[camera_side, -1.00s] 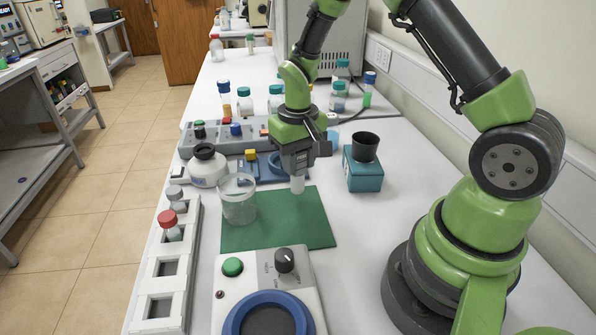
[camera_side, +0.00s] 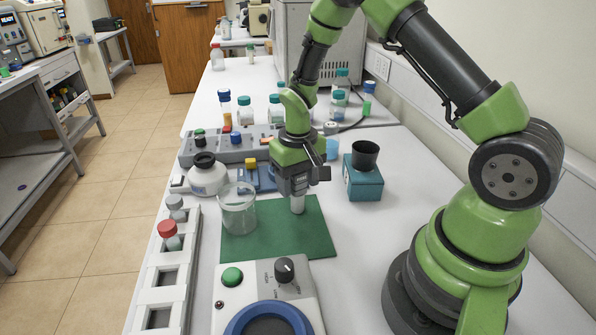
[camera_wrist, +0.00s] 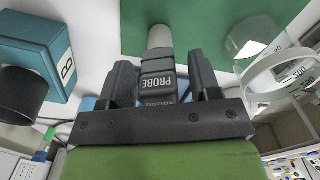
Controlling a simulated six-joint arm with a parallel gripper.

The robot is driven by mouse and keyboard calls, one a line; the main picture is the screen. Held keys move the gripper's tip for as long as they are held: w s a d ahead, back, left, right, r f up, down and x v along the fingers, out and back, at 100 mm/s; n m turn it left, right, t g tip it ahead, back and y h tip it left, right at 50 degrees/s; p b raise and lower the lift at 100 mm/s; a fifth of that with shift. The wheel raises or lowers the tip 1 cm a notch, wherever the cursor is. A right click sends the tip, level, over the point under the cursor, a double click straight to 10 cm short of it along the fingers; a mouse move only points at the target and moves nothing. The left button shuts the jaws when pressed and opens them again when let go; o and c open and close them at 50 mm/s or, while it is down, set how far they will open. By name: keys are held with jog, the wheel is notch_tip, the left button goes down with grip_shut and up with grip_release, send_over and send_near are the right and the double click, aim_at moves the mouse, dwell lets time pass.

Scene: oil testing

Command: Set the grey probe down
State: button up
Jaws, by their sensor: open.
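The grey probe (camera_side: 298,204) stands roughly upright at the back part of the green mat (camera_side: 268,240), its pale lower end at or just above the mat; I cannot tell if it touches. In the wrist view the probe (camera_wrist: 160,62), with a dark body lettered PROBE, sits between the two fingers of my gripper (camera_wrist: 161,75). The fingers are open, one on each side of the probe. In the side view my gripper (camera_side: 298,188) hides the probe's upper part.
A glass beaker (camera_side: 238,212) stands close left of the probe. A teal box with a black cup (camera_side: 363,172) is at right. A white rack (camera_side: 168,270) with capped vials is at left, and a knobbed device (camera_side: 262,290) is in front. The mat's right front is clear.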

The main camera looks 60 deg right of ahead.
notch_tip(320, 180, up, 12)
jog(key=shift+f, duration=0.25)
jog(key=s+a+r+t+y, duration=0.1)
jog(key=s+a+r+t, duration=0.2)
jog(key=s+r, duration=0.3)
jog(key=s+a+r+t+y, duration=0.1)
jog(key=s+a+r+t, duration=0.3)
jog(key=s+r, duration=0.3)
jog(key=s+a, duration=0.1)
jog(key=s, duration=0.2)
jog(key=shift+s+r+n, duration=0.2)
jog(key=shift+r+n, duration=0.1)
